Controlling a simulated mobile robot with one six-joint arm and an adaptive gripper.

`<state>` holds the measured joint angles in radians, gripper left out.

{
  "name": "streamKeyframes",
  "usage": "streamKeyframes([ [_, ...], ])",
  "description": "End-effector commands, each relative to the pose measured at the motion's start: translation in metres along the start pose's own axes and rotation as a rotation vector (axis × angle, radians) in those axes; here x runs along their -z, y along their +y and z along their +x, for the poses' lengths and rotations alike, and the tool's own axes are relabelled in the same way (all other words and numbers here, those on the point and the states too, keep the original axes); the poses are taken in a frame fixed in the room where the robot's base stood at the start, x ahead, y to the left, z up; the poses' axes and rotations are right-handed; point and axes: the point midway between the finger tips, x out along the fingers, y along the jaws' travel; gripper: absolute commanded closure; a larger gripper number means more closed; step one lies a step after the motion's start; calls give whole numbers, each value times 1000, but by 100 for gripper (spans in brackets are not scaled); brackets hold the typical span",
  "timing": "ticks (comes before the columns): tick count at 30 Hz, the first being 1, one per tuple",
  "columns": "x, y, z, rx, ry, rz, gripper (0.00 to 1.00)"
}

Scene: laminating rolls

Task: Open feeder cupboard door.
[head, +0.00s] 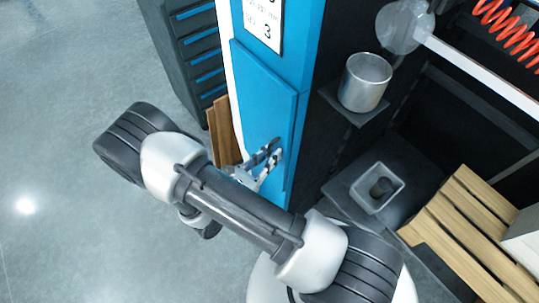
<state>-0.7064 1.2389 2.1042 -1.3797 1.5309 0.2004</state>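The feeder cupboard door (262,88) is a flat blue panel on the side of a tall blue and black cabinet, in the upper middle of the head view. It looks closed or nearly so; I cannot tell if there is a small gap at its edge. My gripper (277,150) is at the lower right part of the door, with its two fingertips at or very near the panel. The fingertips are small and slightly apart. No handle is clearly visible; one may be hidden at the fingertips. My arm covers the area below the door.
Brown boards (222,130) lean beside the cabinet, left of the door. A dark drawer unit (190,50) stands behind them. A metal cup (365,84) sits on a side shelf, with a grey tray (377,187) and wooden slats (470,225) to the right. Floor at left is clear.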

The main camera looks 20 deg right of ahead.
Motion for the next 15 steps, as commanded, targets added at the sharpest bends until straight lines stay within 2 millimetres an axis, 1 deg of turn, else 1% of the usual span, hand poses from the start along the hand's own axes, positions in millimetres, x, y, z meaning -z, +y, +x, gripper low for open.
streamKeyframes([
  [3, 0, 0, 0, 0, 0, 0, 84],
  [10, 0, 0, 0, 1, 0, 0, 100],
  [15, 0, 0, 0, 1, -1, 0, 100],
])
